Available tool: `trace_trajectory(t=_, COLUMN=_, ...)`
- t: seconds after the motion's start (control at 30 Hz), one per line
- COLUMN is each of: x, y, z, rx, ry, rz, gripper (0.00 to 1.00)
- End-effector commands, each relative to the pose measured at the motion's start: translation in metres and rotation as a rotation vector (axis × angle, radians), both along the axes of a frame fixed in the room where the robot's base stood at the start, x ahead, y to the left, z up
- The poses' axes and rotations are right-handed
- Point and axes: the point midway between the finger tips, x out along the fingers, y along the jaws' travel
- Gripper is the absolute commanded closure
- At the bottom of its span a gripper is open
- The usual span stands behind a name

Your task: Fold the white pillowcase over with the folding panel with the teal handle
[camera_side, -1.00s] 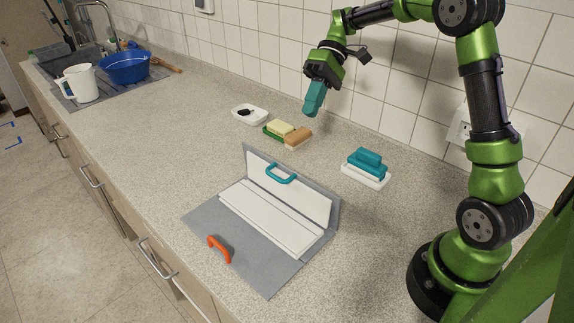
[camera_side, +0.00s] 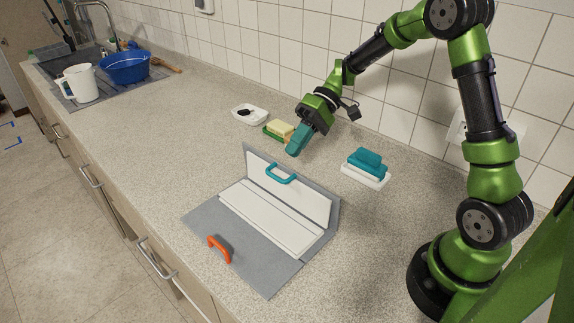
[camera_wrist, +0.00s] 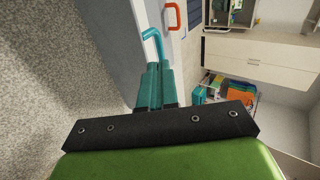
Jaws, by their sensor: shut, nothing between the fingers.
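A grey folding board (camera_side: 213,209) lies on the counter with the white pillowcase (camera_side: 265,222) on it. Its back panel, which has the teal handle (camera_side: 281,174), stands raised, and part of the pillowcase lies against its inner face. The teal handle also shows in the wrist view (camera_wrist: 151,38), just beyond my fingertips. An orange handle (camera_side: 219,248) is on the front panel. My gripper (camera_side: 293,151) has teal fingers, shut and empty. It hangs behind the raised panel, above the handle in the picture and apart from it.
Sponges (camera_side: 281,128) sit just behind my gripper, partly hidden by it. A white dish (camera_side: 249,115) is left of them. The tiled wall bounds the back; the counter left of the board is clear.

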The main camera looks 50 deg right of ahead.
Motion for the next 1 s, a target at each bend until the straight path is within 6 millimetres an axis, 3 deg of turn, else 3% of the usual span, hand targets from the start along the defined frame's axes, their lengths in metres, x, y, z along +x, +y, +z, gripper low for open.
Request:
trace_trajectory(t=0.1, x=0.000, y=0.019, z=-0.014, rx=0.001, ry=0.005, rz=0.003, gripper=1.00)
trace_trajectory(t=0.3, x=0.000, y=0.036, z=-0.028, rx=0.001, ry=0.003, rz=0.000, gripper=1.00)
trace_trajectory(t=0.77, x=0.001, y=0.041, z=-0.031, rx=0.000, ry=0.001, rz=-0.001, gripper=1.00)
trace_trajectory(t=1.0, x=0.000, y=0.066, z=-0.035, rx=-0.086, ry=-0.001, rz=0.004, gripper=1.00)
